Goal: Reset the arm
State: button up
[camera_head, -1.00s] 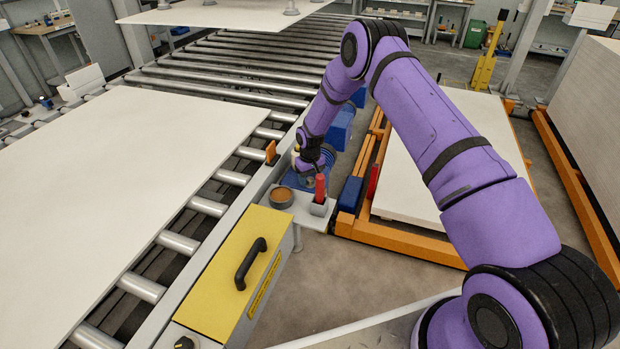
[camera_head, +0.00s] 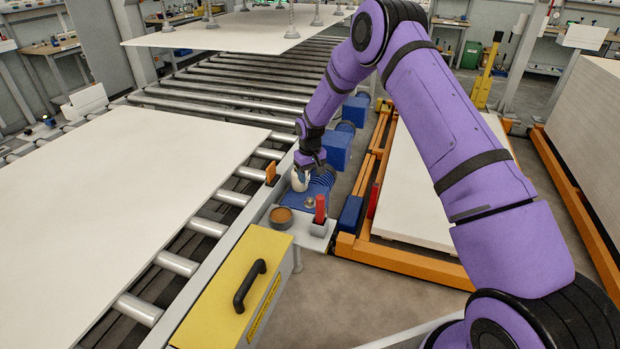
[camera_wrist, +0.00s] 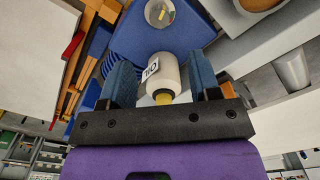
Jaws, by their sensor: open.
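My gripper (camera_head: 308,168) is at the end of the purple arm, over a blue mat (camera_head: 318,192) on the ledge beside the roller conveyor. A small white bottle (camera_head: 298,182) stands on the mat at the gripper. In the wrist view the bottle (camera_wrist: 162,72) has a dark-lettered label and a yellow tip. It lies between the two spread blue fingers of my gripper (camera_wrist: 162,80) in that picture. Gaps show on both sides, so the fingers are open and not clamped on it. A round metal-rimmed piece (camera_wrist: 160,12) lies on the mat beyond the bottle.
A brown-topped round pot (camera_head: 281,217) and a red-handled tool in a grey holder (camera_head: 320,210) stand close to the gripper. A yellow box with a black handle (camera_head: 228,300) is nearer. A white board (camera_head: 110,210) lies on rollers at left; an orange-framed pallet (camera_head: 400,258) is right.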

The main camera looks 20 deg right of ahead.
jog(key=s+d+r+t, duration=0.1)
jog(key=s+r, duration=0.4)
jog(key=r, duration=0.7)
jog(key=s+d+r+m+t, duration=0.1)
jog(key=s+d+r, duration=0.1)
jog(key=s+r, duration=0.65)
jog(key=s+d+r+t, duration=0.1)
jog(key=s+r, duration=0.2)
jog(key=r, duration=1.1)
jog(key=s+d+r+m+t, duration=0.1)
jog(key=s+r, duration=0.4)
jog(key=s, duration=0.4)
jog(key=s+d+r, duration=0.1)
jog(key=s+r, duration=0.3)
jog(key=s, duration=0.4)
jog(key=s+t, duration=0.1)
jog(key=s, duration=1.4)
jog(key=shift+s+d+f+m, duration=0.15)
jog(key=shift+d+f+m, duration=0.2)
jog(key=shift+d+m, duration=0.1)
